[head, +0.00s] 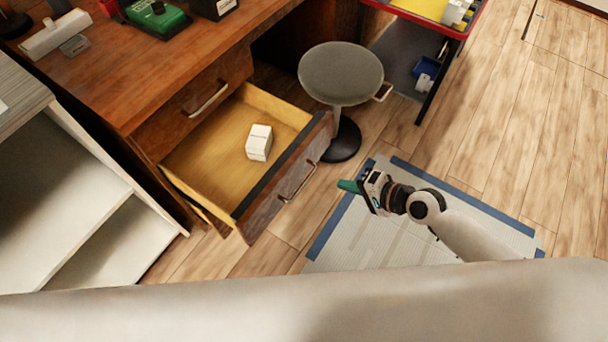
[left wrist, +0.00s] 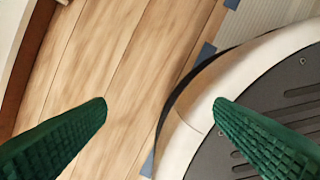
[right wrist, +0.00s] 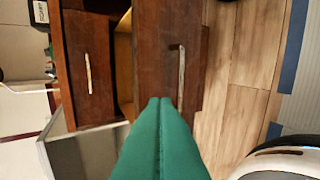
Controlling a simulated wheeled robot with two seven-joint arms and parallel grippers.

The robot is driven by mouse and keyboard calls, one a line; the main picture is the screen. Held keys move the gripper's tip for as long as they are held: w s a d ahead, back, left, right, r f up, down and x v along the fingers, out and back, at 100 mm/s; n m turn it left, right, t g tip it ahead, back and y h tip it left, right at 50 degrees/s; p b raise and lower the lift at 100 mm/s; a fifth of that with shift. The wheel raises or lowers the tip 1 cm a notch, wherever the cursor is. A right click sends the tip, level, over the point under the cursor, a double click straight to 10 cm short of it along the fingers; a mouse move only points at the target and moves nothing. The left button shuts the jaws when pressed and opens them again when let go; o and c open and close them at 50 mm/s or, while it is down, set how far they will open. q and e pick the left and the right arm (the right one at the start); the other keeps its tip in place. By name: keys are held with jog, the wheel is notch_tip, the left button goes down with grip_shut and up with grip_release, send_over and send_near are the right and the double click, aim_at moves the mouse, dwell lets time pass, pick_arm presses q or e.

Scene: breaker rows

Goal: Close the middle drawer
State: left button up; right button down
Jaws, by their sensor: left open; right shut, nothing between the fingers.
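The middle drawer (head: 220,165) of the wooden desk is pulled out, with a small white box (head: 259,142) inside. Its front panel has a metal handle (head: 298,183). In the right wrist view the drawer front (right wrist: 168,60) and its handle (right wrist: 181,78) are straight ahead of the fingers. My right gripper (head: 350,187) is shut and empty, to the right of the drawer front; in the head view a gap of floor shows between them. My left gripper (left wrist: 160,105) is open and empty, with floor and part of my base beyond it; it is not seen in the head view.
The drawer above (head: 195,105) is shut. A grey round stool (head: 341,75) stands close to the drawer's far corner. A pale shelf unit (head: 80,200) stands left of the desk. A blue-edged mat (head: 400,240) lies on the floor, and a red-rimmed cart (head: 430,20) stands at the back.

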jog(key=b, duration=0.2)
send_near(292, 167)
notch_tip(292, 167, down, 4)
jog(key=w+a, duration=0.3)
jog(key=shift+a+r, duration=0.1)
jog(key=shift+a, duration=0.1)
jog(key=shift+w+a, duration=0.3)
jog(key=shift+a, duration=0.05)
pick_arm(q)
jog(key=w+r, duration=0.4)
jog(key=shift+w+d+r, duration=0.15)
jog(key=shift+d, duration=0.15)
